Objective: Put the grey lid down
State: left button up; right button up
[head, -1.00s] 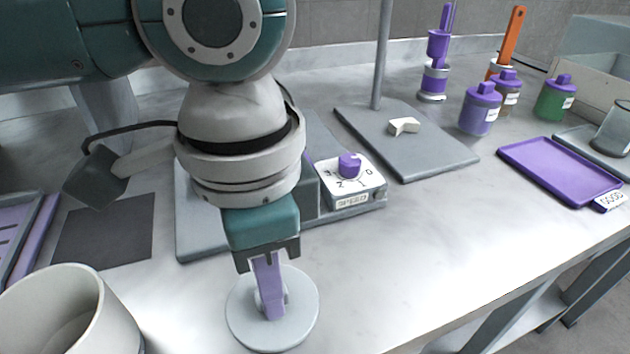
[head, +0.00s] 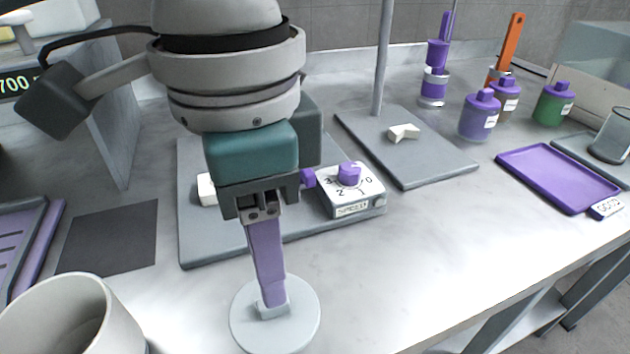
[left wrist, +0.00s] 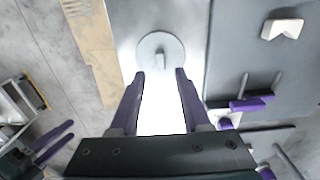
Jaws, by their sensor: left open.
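The grey lid (head: 301,333) is a flat pale disc with a small upright grip. It lies flat on the table near the front, and also shows in the left wrist view (left wrist: 174,41), ahead of the fingertips. My left gripper (head: 270,303) points down over the lid, its purple fingers in line with the grip. In the left wrist view the fingers (left wrist: 158,73) are spread with nothing between them, apart from the lid's grip. My right gripper (left wrist: 70,130) shows small at the lower left of the left wrist view, fingers apart and empty.
A pale cup (head: 68,318) stands left of the lid, beside a dark square mat (head: 108,238). Behind are a grey base plate (head: 205,250) and a white speed dial box (head: 350,192). A purple tray (head: 555,175) lies right. The table right of the lid is clear.

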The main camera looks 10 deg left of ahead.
pick_arm(q)
notch_tip(320, 180, up, 6)
jog(key=shift+r+p, duration=0.25)
jog(key=shift+p, duration=0.1)
